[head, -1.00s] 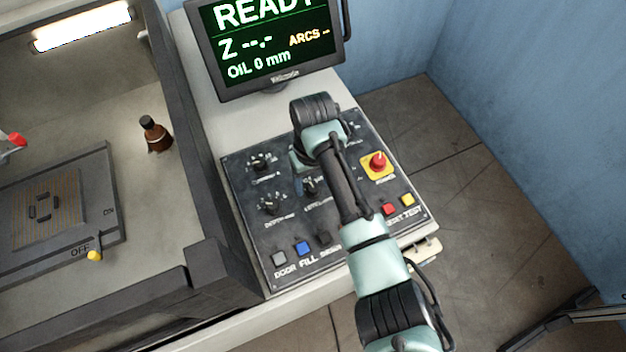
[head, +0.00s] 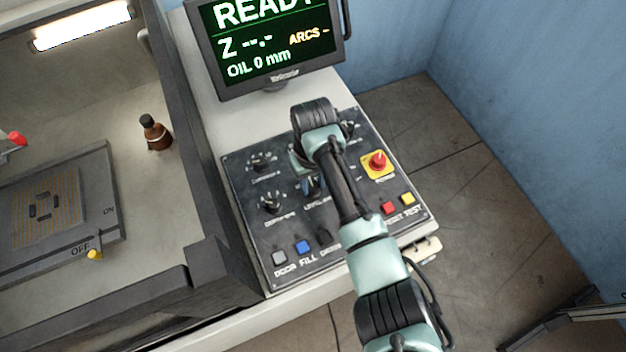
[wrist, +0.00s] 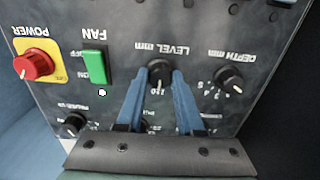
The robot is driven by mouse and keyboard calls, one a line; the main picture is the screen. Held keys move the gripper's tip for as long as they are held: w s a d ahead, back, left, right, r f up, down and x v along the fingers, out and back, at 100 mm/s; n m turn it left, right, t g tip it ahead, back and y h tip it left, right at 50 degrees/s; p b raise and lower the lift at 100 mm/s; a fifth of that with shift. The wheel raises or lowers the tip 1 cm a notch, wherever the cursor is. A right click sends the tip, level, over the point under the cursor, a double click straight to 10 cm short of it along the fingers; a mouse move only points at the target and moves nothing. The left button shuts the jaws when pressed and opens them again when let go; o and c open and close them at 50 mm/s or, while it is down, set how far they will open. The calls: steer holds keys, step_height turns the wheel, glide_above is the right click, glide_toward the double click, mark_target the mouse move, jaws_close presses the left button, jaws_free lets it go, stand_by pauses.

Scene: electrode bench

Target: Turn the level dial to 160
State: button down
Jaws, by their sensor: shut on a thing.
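The level dial (wrist: 160,70) is a black round knob on the dark control panel, under the upside-down label LEVEL mm in the wrist view. My gripper (wrist: 159,77) has its two blue fingers on either side of this knob, shut on it. A scale number shows between the fingers, too small to read surely, and the knob's pointer is hard to make out. In the head view, my gripper (head: 315,186) is down at the panel by the LEVEL label, and my wrist hides most of the dial.
The depth dial (wrist: 228,78) is beside the level dial. A green fan switch (wrist: 94,66) and a red power knob (wrist: 34,65) are on the other side. The screen (head: 268,45) reads READY and OIL 0 mm. A brown bottle (head: 156,134) stands in the tank at left.

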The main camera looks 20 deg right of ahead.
mark_target(313, 186)
steer(key=shift+r+m, duration=0.1)
steer(key=shift+m, duration=0.2)
steer(key=m+p, duration=0.2)
steer(key=m, duration=0.1)
steer(key=shift+m+p, duration=0.75)
steer(key=shift+m, duration=1.95)
steer(key=shift+w, duration=0.1)
steer(key=c, duration=0.5)
jaws_free()
steer(key=shift+c, duration=0.2)
step_height(313, 186, up, 13)
steer(key=b, duration=0.1)
steer(key=shift+b, duration=0.4)
